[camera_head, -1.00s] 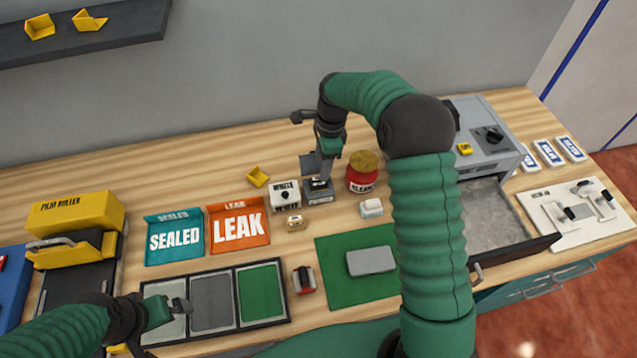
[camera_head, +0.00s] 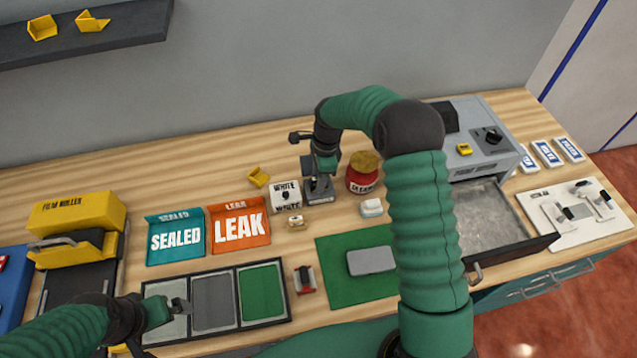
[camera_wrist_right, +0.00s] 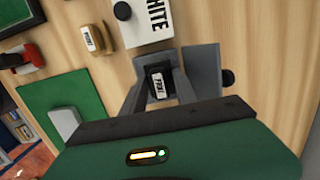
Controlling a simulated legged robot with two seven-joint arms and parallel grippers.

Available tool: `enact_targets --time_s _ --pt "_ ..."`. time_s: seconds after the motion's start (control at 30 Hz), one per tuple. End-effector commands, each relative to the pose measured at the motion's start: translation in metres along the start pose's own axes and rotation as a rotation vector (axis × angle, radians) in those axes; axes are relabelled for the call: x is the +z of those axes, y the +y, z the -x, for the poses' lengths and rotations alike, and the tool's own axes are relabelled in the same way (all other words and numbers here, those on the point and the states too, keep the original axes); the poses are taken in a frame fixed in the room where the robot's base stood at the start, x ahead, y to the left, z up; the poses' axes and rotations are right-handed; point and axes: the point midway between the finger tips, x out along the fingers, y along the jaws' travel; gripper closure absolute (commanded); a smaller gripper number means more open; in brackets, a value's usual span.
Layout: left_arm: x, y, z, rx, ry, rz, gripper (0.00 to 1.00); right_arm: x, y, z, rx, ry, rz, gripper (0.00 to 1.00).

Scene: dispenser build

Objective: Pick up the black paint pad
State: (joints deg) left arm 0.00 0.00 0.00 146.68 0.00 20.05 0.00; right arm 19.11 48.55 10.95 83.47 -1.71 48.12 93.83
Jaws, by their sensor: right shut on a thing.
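The black paint pad (camera_wrist_right: 160,82), a small dark block with a white label, sits between the two grey fingers of my right gripper (camera_wrist_right: 157,78) in the right wrist view. The fingers are shut on it. In the head view my right gripper (camera_head: 318,178) is low over the bench, left of the red jar, and its fingers largely hide the pad. I cannot tell whether the pad touches the bench. My left gripper (camera_head: 180,305) hangs over the left end of the three-part tray; its jaw gap is too small to read.
A white box (camera_head: 286,195) stands close left of my right gripper, with a small beige pad (camera_head: 295,222) in front. A red jar (camera_head: 362,174) stands close right. A green mat (camera_head: 335,292) holds a grey block. An open drawer (camera_head: 500,222) is at the right.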

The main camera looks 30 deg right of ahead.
Motion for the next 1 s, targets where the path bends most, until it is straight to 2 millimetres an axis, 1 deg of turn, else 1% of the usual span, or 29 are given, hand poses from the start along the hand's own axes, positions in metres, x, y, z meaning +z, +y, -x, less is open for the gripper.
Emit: enact_targets --time_s 0.23,0.33,0.47,0.57,0.77,1.0 --pt "0.000 0.000 0.000 0.000 0.000 0.000 0.00 0.000 0.000 0.001 0.000 0.000 0.000 1.00" --pt "0.000 0.000 0.000 0.000 0.000 0.000 0.00 0.001 0.000 0.005 -0.001 0.000 0.000 1.00" --pt "0.000 0.000 -0.002 0.000 0.000 0.000 0.00 0.002 -0.001 0.018 -0.003 0.000 0.001 1.00" --pt "0.001 0.000 -0.003 0.000 0.000 0.000 0.00 0.004 -0.001 0.035 -0.005 0.000 0.001 1.00" --pt "0.002 0.000 -0.009 0.000 0.000 0.000 0.00 -0.012 0.039 0.041 0.001 0.001 -0.002 1.00" --pt "0.004 0.000 -0.015 0.000 0.000 0.000 0.00 -0.035 0.098 0.050 -0.001 0.001 -0.003 1.00"
